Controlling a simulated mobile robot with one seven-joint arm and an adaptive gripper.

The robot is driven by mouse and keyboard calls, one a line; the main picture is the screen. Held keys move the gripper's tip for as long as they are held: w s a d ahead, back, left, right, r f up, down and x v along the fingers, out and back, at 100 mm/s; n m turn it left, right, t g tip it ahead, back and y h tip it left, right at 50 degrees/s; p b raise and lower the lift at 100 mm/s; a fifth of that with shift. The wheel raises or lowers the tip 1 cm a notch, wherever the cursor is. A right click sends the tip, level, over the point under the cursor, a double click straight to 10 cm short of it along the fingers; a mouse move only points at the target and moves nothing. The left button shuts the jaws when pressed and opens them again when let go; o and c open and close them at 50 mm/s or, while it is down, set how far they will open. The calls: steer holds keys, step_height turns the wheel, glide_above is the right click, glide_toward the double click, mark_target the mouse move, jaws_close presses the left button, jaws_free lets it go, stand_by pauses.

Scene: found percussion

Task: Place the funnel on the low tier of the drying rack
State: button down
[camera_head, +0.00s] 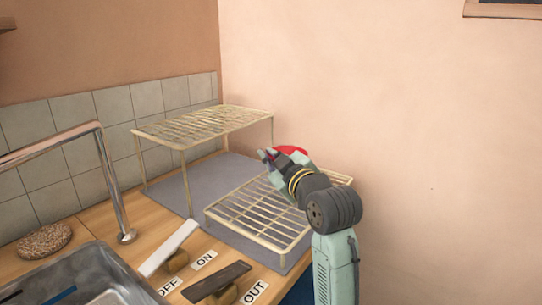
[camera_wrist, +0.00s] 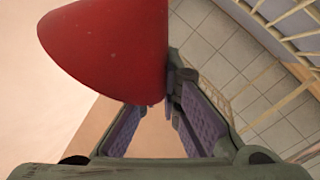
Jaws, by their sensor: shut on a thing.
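The red funnel (camera_wrist: 105,50) fills the upper left of the wrist view, its wide cone toward the camera. In the head view only a red part of it (camera_head: 291,150) shows behind my gripper (camera_head: 268,158). My gripper's fingers (camera_wrist: 172,82) close on the funnel's edge and hold it. The drying rack has a low wire tier (camera_head: 244,233) at the front right and a high wire tier (camera_head: 200,126) behind it to the left. In the head view my gripper and the funnel appear over the back part of the low tier. Their height above it is hard to judge.
A grey mat (camera_head: 165,194) lies under the rack. A metal sink (camera_head: 75,270) with a tall faucet (camera_head: 112,185) stands at left. A white lever (camera_head: 170,247) and a dark lever (camera_head: 217,282) sit in front. The wall (camera_head: 420,120) is close behind.

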steer(key=shift+f, duration=0.2)
steer(key=c, duration=2.2)
jaws_free()
steer(key=shift+c, duration=0.2)
steer(key=o, duration=0.5)
steer(key=shift+r, duration=0.2)
steer(key=b+v, duration=0.2)
steer(key=v, duration=1)
steer(key=shift+s+f, duration=0.1)
steer(key=shift+f, duration=0.05)
